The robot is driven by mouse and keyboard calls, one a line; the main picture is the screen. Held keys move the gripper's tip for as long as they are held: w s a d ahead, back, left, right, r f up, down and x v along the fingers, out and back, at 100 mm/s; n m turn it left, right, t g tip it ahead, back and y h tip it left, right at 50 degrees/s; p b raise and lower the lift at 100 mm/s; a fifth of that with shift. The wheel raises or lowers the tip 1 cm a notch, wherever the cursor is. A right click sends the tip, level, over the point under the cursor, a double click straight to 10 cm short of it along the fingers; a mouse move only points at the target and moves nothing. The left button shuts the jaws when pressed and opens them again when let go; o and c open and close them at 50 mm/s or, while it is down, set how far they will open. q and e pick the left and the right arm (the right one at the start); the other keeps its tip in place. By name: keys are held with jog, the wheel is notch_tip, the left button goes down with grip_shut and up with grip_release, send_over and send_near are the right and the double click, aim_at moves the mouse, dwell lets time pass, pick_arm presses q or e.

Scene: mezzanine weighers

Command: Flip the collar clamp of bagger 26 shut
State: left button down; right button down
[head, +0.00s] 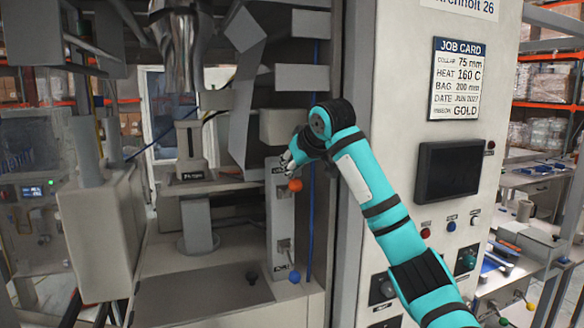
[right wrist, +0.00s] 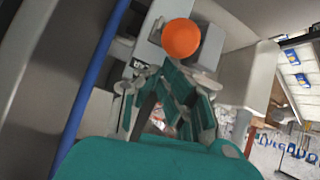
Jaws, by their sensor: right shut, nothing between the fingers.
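My right gripper (head: 290,161) is at the narrow grey lever panel (head: 281,218) inside the machine, its arm reaching in from the lower right. It is shut and empty. An orange ball knob (head: 295,185) sits just below the fingers in the head view; I take it for the collar clamp's handle, but its small label is unreadable. In the right wrist view the orange knob (right wrist: 181,38) is just beyond the shut fingers (right wrist: 178,98); I cannot tell whether they touch. The lever behind the knob is mostly hidden. My left gripper is not in view.
A second lever with a blue knob (head: 294,276) sits lower on the panel. A blue hose (head: 312,215) runs vertically beside it. The machine's control cabinet with a dark screen (head: 454,172) and a job card (head: 457,79) stands right. A printer-like head (head: 190,150) is left.

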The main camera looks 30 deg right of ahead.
aim_at(297, 189)
jog(key=shift+s+f+t+b, duration=0.25)
jog(key=shift+f+t+b, duration=0.15)
jog(key=shift+b, duration=0.65)
jog(key=shift+r+t, duration=0.1)
jog(key=shift+t, duration=0.2)
jog(key=shift+s+a+f+t+h+b, duration=0.1)
jog(key=shift+s+f+t+h+b, duration=0.3)
jog(key=shift+b, duration=0.85)
jog(key=f+t+b, duration=0.1)
jog(key=b, duration=0.2)
jog(key=s+f+t+b, duration=0.1)
jog(key=b, duration=0.2)
jog(key=s+f+b, duration=0.1)
jog(key=b, duration=0.3)
jog(key=shift+a+f+t, duration=0.1)
jog(key=shift+a+t, duration=0.2)
jog(key=shift+t, duration=0.1)
notch_tip(297, 189, down, 6)
jog(key=s+t+h+b, duration=0.1)
jog(key=t+b, duration=0.6)
jog(key=b, duration=0.7)
jog(key=shift+s+a+n+h, duration=0.2)
jog(key=shift+n+h, duration=0.1)
jog(key=shift+n, duration=0.1)
jog(key=shift+f, duration=0.15)
